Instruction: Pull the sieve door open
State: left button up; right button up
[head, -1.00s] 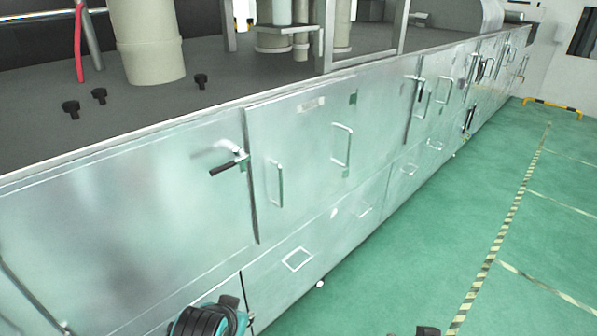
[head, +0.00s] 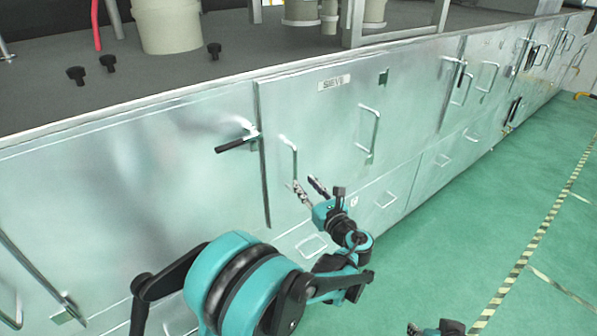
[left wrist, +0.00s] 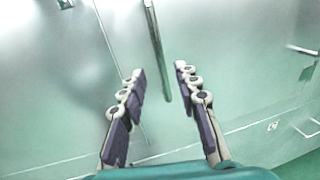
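The sieve door (head: 330,110) is a pale metal panel with a "SIEVE" label, lying flush with the cabinet front. Its upright bar handle (head: 289,150) is near its left edge. A second bar handle (head: 374,130) is further right. My left gripper (head: 307,184) is open in front of the door, near the lower end of the left handle. In the left wrist view the handle (left wrist: 155,40) runs between the two spread fingers (left wrist: 159,72), with a gap on each side.
A latch lever with a black grip (head: 237,143) sticks out just left of the door's edge. Lower panels (head: 312,245) with handles lie below. The green floor (head: 470,210) to the right is clear.

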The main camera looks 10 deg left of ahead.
aim_at(296, 172)
pick_arm(q)
jog(key=b+x, duration=0.1)
jog(key=x, duration=0.6)
jog(key=shift+w+a+b, duration=0.2)
jog(key=shift+w+b, duration=0.1)
jog(key=shift+b, duration=0.1)
jog(key=shift+r, duration=0.1)
grip_shut()
